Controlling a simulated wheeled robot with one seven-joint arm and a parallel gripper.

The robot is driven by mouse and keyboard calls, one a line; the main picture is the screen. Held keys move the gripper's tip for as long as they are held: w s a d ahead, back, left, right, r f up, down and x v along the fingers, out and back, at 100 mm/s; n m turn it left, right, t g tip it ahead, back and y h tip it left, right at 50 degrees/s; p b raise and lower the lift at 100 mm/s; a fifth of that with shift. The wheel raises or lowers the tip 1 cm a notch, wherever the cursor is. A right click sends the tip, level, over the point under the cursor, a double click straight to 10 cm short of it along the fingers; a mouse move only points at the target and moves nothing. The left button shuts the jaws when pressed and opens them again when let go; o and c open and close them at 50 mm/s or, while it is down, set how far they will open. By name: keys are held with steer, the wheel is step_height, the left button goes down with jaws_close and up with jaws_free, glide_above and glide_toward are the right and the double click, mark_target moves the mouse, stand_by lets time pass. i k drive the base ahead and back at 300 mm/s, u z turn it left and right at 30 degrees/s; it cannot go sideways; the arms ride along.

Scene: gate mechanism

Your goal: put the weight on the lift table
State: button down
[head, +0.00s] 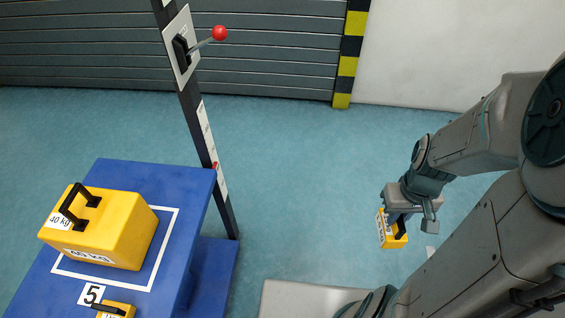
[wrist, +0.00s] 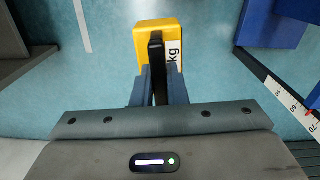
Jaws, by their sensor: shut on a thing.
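My gripper (head: 401,217) is shut on the black handle of a small yellow weight (head: 389,235) and holds it up over the teal floor, right of the table. The weight also shows in the wrist view (wrist: 150,37), with its handle between my fingers (wrist: 158,75) and part of a "kg" label visible. The blue lift table (head: 190,190) stands at the left in the head view. A large yellow 40 kg weight (head: 125,230) with a black handle sits inside the white outline on its top. A smaller yellow weight (head: 115,309) is partly cut off at the bottom edge.
A dark post (head: 223,207) with a white scale and red pointer stands beside the table. It carries a lever with a red knob (head: 219,33). A grey slatted gate (head: 270,60) and white wall are behind.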

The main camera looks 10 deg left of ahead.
mark_target(170, 190)
steer(key=i, duration=1.6)
steer(key=u, duration=3.55)
steer(key=i, duration=0.5)
